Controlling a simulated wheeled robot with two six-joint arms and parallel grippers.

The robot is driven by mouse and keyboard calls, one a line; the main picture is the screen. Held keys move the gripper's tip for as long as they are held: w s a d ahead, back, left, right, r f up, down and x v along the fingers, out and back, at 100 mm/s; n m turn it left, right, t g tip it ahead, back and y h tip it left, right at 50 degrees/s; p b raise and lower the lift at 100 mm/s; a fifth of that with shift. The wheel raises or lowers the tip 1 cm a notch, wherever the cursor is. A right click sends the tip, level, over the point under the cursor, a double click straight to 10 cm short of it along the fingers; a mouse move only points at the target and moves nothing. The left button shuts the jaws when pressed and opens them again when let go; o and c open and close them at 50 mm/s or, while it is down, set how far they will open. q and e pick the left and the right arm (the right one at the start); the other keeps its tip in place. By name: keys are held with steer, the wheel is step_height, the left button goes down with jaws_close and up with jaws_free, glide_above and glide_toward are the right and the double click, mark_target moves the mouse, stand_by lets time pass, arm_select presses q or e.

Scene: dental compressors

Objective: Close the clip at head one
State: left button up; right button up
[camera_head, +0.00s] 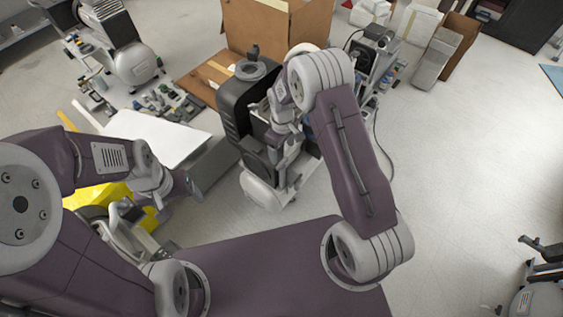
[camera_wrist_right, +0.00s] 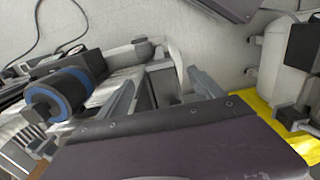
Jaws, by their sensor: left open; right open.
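The dental compressor stands in the middle of the head view, with a black housing (camera_head: 234,112) and a white tank (camera_head: 262,192). My right gripper (camera_head: 277,148) is at its open side, partly hidden by my own wrist. In the right wrist view the two fingers of my right gripper (camera_wrist_right: 165,88) are apart, with pale and dark compressor parts beyond and between them. A black cylinder with blue bands (camera_wrist_right: 62,94) lies left of the fingers. I cannot make out the clip or which head is head one. My left gripper (camera_head: 190,188) is left of the compressor, apart from it.
A white board (camera_head: 160,135) and small loose parts (camera_head: 165,103) lie left of the compressor. A yellow thing (camera_head: 105,195) is beneath my left arm. A cardboard box (camera_head: 275,28) stands behind, and another machine (camera_head: 372,55) is behind right. The floor at right is mostly clear.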

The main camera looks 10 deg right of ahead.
mark_target(282, 161)
step_height(282, 161, down, 7)
steer(key=shift+f+b, duration=0.1)
steer(key=shift+b, duration=0.45)
steer(key=shift+f, duration=0.3)
steer(key=c, duration=1.4)
